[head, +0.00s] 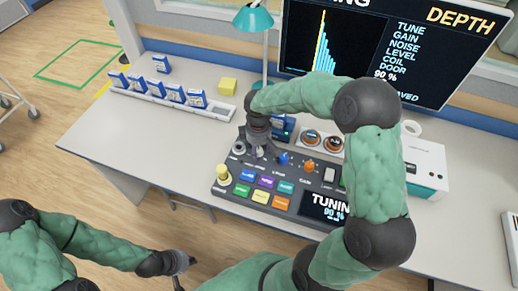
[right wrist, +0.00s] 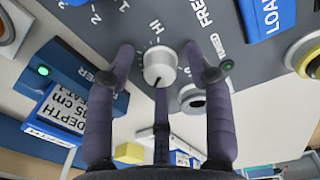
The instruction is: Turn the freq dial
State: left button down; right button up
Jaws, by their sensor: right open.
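The freq dial (right wrist: 159,66) is a small white knob with a dark pointer line, on the grey panel beside the printed "FRE…" lettering. In the head view my right gripper (head: 260,152) is over the upper left of the dark console (head: 232,189) and hides most of the dial. My left gripper (head: 180,262) hangs low in front of the table; its finger opening is unclear.
The console has a blue knob (head: 283,158), an orange knob (head: 309,166), several coloured buttons and a screen (head: 323,208) reading "TUNING 90 %". A monitor (head: 400,50) stands behind. A rack of blue cards (head: 172,97) and a teal lamp (head: 253,18) are on the table (head: 120,135).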

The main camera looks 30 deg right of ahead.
grip_shut()
dwell(0.8)
jog(key=n+p, duration=0.2)
jog(key=p, duration=0.1)
jog(key=shift+s+r+n, duration=0.1)
jog(key=shift+s+n, duration=0.05)
jog(key=shift+n, duration=0.15)
jog(key=shift+n+p, duration=1.55)
jog(key=shift+n, duration=0.25)
jog(key=shift+f, duration=0.2)
